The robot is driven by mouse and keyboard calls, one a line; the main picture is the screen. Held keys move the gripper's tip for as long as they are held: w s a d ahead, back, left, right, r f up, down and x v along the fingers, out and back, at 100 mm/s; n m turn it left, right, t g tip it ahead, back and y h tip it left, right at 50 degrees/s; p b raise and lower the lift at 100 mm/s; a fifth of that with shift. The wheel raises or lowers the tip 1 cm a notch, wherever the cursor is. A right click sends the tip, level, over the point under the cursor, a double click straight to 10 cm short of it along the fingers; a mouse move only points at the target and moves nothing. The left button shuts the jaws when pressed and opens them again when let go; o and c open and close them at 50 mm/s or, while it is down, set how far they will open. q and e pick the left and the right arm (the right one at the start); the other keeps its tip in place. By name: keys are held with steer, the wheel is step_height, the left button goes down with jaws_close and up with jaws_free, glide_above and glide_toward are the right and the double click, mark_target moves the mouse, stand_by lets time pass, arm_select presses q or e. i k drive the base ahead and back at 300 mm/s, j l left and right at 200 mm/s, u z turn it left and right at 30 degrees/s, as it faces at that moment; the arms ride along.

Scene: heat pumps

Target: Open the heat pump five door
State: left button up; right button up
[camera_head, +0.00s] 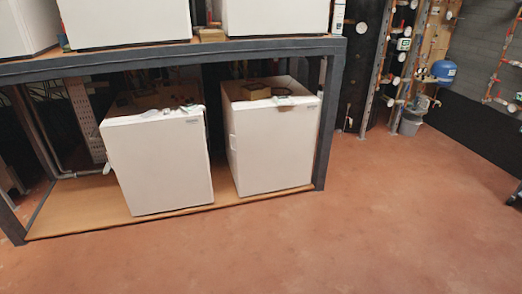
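Two white box-shaped heat pumps stand on the wooden lower shelf of a dark metal rack. One heat pump (160,163) is at the left and the other heat pump (272,146) is at the right. Their front panels look closed. Parts of more white units show on the upper level, one at the left (25,27), one in the middle (125,20) and one at the right (275,15), all cut off by the top edge. I cannot tell which unit is number five. Neither of my grippers is in view.
The rack's dark frame (331,115) has a corner post at the right and a beam above the lower units. Pipes, a blue tank (443,71) and a grey bucket (411,121) are at the back right. The reddish floor (400,220) in front is clear.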

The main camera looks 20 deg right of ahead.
mark_target(275, 150)
steer(key=i+l+z, duration=0.2)
steer(key=i, duration=0.3)
steer(key=i+z, duration=0.2)
steer(key=i, duration=0.3)
